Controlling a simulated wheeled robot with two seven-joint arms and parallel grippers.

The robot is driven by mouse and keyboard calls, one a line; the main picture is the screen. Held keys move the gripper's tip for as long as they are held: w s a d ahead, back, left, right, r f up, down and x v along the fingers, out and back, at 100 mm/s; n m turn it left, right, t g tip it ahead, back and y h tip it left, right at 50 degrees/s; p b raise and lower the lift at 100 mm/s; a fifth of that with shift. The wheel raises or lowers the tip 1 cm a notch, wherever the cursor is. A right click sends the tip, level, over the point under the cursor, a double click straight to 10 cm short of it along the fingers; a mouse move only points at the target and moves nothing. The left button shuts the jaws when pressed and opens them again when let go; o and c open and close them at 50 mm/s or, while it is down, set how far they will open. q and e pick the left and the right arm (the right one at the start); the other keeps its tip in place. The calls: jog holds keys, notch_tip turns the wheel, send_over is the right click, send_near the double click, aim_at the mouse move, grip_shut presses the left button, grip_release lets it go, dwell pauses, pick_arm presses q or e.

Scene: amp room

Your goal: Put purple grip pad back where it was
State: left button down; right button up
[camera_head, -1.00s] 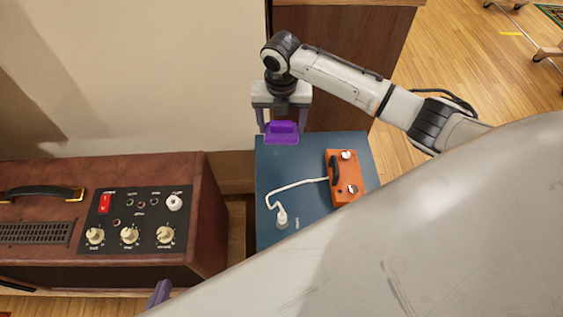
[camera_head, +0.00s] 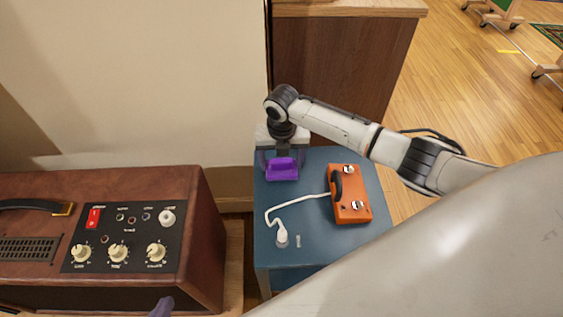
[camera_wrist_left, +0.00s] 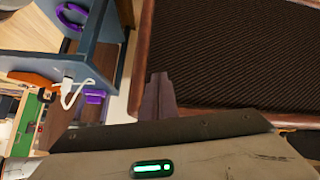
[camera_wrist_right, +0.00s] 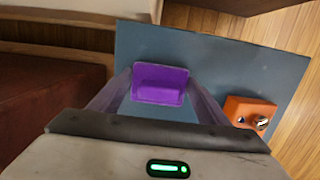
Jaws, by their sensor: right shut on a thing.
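The purple grip pad (camera_head: 282,169) is between the fingers of my right gripper (camera_head: 281,160), which is shut on it. They are over the back left part of the blue table (camera_head: 312,270). The pad (camera_wrist_right: 160,83) also shows between the fingertips in the right wrist view, with the blue surface around it. I cannot tell whether it touches the table. My left gripper (camera_wrist_left: 158,80) is shut and empty, near the brown amplifier's cloth front (camera_wrist_left: 235,50). Only its tip shows at the bottom of the head view.
An orange pedal (camera_head: 349,210) stands right of the pad, with a white cable and plug (camera_head: 281,238) in front. The brown amplifier (camera_head: 205,240) is to the left. A cream wall and a wooden cabinet (camera_head: 350,60) are behind. A purple ring (camera_wrist_left: 72,16) shows in the left wrist view.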

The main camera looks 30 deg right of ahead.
aim_at(282, 162)
jog(key=o, duration=1.1)
jog(key=shift+f, duration=0.1)
jog(key=r+p, duration=0.1)
jog(key=r, duration=0.2)
jog(key=r+p, duration=0.1)
jog(key=r, duration=0.3)
jog(key=s+r+p, duration=0.1)
jog(key=r+p, duration=0.1)
jog(key=r, duration=0.2)
jog(key=shift+a+r, duration=0.25)
jog(key=shift+a, duration=0.05)
pick_arm(q)
jog(key=a+r, duration=0.1)
jog(key=s+r, duration=0.1)
jog(key=shift+a+r+n+t+y, duration=0.3)
jog(key=shift+a+t, duration=0.05)
jog(key=shift+t, duration=0.05)
pick_arm(e)
jog(key=shift+s+r, duration=0.15)
jog(key=shift+r, duration=0.25)
